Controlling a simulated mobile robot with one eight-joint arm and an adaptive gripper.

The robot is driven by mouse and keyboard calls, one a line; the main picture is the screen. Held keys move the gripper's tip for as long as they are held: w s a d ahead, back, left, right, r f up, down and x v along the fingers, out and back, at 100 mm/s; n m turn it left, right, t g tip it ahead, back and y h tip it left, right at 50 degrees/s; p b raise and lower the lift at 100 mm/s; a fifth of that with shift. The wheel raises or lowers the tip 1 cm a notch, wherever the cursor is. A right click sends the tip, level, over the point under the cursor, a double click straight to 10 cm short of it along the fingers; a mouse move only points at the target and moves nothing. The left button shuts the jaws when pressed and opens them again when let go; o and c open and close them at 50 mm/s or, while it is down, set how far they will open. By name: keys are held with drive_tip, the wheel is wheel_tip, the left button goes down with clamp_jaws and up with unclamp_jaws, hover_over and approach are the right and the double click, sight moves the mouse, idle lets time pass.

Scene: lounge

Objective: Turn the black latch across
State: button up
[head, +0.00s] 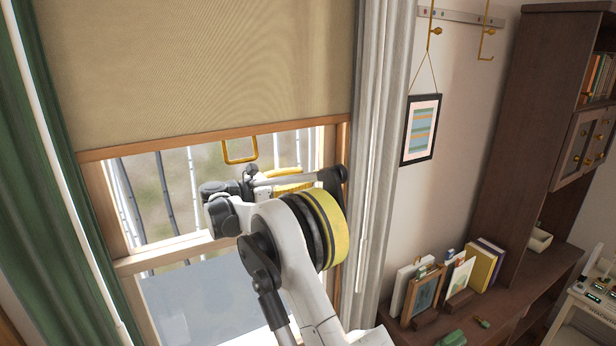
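The window (190,255) stands ahead, with a wooden frame and a wooden rail across its middle. I cannot make out the black latch. My white and black arm, with a yellow band, covers the right part of the window and its rail, and the latch may be behind it. The far end of my arm is in front of the window near the middle rail. Dark parts show there, but I cannot pick out the gripper's fingertips or tell whether they touch anything.
A tan blind (200,70) with a yellow pull loop (240,151) covers the upper window. A green curtain (50,170) hangs left and a grey curtain (383,150) right. A brown desk (540,275) with books and frames stands at right, below a hanging picture (421,130).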

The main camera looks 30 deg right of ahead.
sight(315, 176)
drive_tip(key=shift+d, duration=1.05)
drive_tip(key=shift+c, duration=0.5)
clamp_jaws()
